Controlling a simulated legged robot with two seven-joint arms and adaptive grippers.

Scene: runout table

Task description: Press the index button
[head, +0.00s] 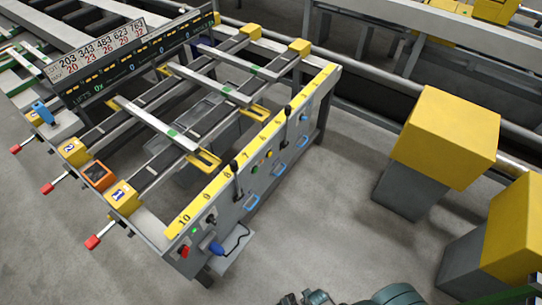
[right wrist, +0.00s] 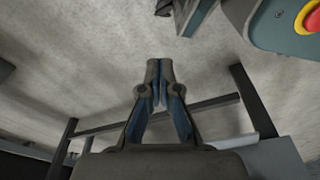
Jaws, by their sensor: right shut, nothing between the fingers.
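The runout table's control panel (head: 238,195) has a yellow top strip with numbers such as 10, 9, 8, 7 and 6. On its near end are a blue knob-like part (head: 216,248), a red control (head: 184,252) and a small green light. Further along the face are small round buttons (head: 254,168) and black levers. I cannot tell which control is the index button. My right gripper (right wrist: 159,82) is shut and empty in the right wrist view, with grey floor beyond it. It touches no control there. My left gripper is not in view.
A red button with a yellow ring (right wrist: 312,16) sits on a grey-green box at the upper right of the right wrist view. Yellow-topped grey blocks (head: 446,135) stand right of the panel. Red-handled levers (head: 93,242) stick out at the table's left.

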